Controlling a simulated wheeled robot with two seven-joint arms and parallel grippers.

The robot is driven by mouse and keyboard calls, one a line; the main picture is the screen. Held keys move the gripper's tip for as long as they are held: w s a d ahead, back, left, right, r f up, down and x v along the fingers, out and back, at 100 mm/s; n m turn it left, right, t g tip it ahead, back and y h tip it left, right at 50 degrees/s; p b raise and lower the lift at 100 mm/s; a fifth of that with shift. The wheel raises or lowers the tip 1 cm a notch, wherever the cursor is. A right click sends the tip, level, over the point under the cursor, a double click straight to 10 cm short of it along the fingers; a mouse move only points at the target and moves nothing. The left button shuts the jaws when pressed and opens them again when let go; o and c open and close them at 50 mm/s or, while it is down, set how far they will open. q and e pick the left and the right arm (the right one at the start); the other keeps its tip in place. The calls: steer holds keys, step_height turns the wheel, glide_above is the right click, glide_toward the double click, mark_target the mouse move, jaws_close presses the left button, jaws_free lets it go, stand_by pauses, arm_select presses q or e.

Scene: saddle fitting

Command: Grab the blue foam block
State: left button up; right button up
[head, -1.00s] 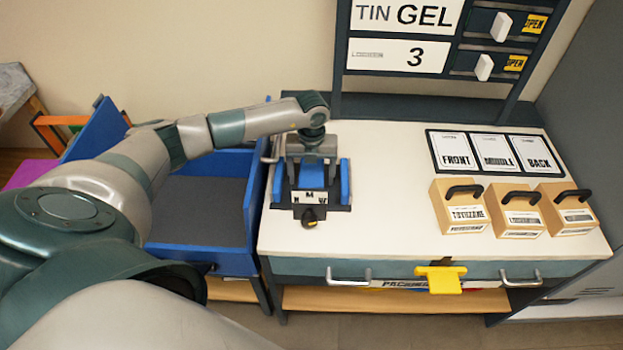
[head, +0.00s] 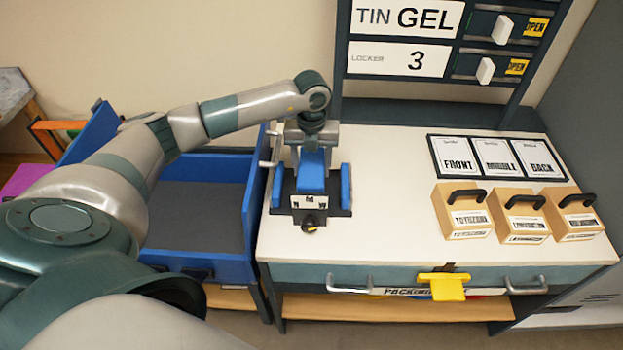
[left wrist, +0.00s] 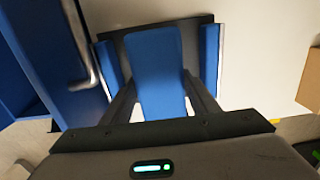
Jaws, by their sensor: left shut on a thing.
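The blue foam block (head: 311,172) is between the fingers of my left gripper (head: 312,152), above the dark fixture (head: 284,207) on the white bench. In the left wrist view the block (left wrist: 154,62) fills the space between the two dark fingers of my left gripper (left wrist: 159,82), which is shut on it. The fixture has a blue pad on each side and a small lettered plate in front. How far the block's underside is from the fixture is hard to tell. My right gripper is out of view.
A blue open bin (head: 198,256) stands left of the bench (head: 380,190). Several tan boxes with black handles (head: 462,213) stand at the right, before a card board (head: 495,155). A dark rack with signs (head: 400,57) rises behind. The bench middle is clear.

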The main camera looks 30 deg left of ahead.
mark_target(312, 165)
arm_select(q)
steer(key=shift+r+b, duration=0.55)
steer(key=shift+r, duration=1.65)
